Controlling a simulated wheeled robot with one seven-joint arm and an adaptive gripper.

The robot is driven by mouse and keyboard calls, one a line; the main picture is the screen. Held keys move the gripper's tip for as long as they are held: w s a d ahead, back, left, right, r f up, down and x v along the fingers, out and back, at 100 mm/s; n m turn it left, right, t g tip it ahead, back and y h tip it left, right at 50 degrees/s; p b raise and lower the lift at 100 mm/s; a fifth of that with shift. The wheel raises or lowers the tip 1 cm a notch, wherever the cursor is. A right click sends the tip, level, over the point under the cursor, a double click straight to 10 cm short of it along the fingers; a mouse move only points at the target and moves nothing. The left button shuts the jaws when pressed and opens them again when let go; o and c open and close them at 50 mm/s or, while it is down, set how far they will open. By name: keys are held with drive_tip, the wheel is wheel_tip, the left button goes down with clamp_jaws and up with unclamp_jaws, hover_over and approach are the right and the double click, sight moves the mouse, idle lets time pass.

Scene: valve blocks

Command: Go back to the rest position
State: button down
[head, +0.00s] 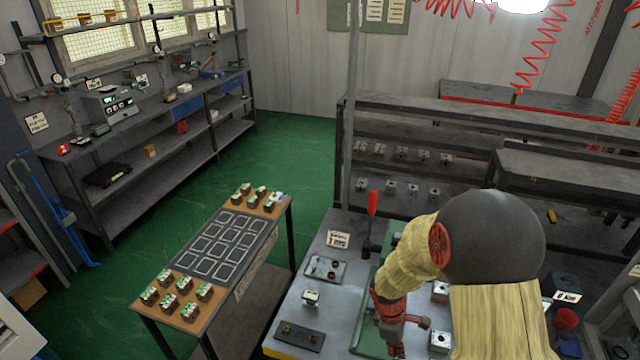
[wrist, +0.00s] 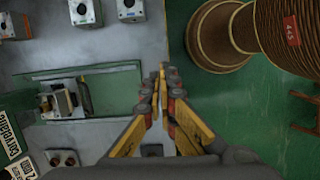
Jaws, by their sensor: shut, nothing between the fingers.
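My gripper (wrist: 162,78) is shut and empty, its yellow-and-black fingers meeting over the edge of the grey workbench (wrist: 110,50), with green floor to the right. In the head view my arm hangs over the workbench (head: 318,318), and the gripper is partly hidden at its lower end. A green plate (wrist: 112,93) lies left of the fingers with a valve block in a fixture (wrist: 62,103) on it. Two grey valve blocks (wrist: 83,11) (wrist: 130,8) stand farther up. The fingers touch none of these.
A red-handled lever (head: 372,203) rises at the back of the workbench, beside a grey post (head: 350,110). A small block (head: 311,297) and a dark plate (head: 300,336) lie left of my arm. A wooden table (head: 215,315) with several valve blocks stands farther left.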

drive_tip(key=s+a+r+m+t+y+b, duration=0.2)
drive_tip(key=s+r+m+t+b, duration=0.4)
drive_tip(key=s+r+m+b, duration=0.7)
drive_tip(key=s+r, duration=0.4)
drive_tip(key=r, duration=0.3)
drive_tip(key=shift+s+a+m+y, duration=0.2)
drive_tip(key=shift+s+m+y, duration=0.1)
drive_tip(key=shift+m, duration=0.1)
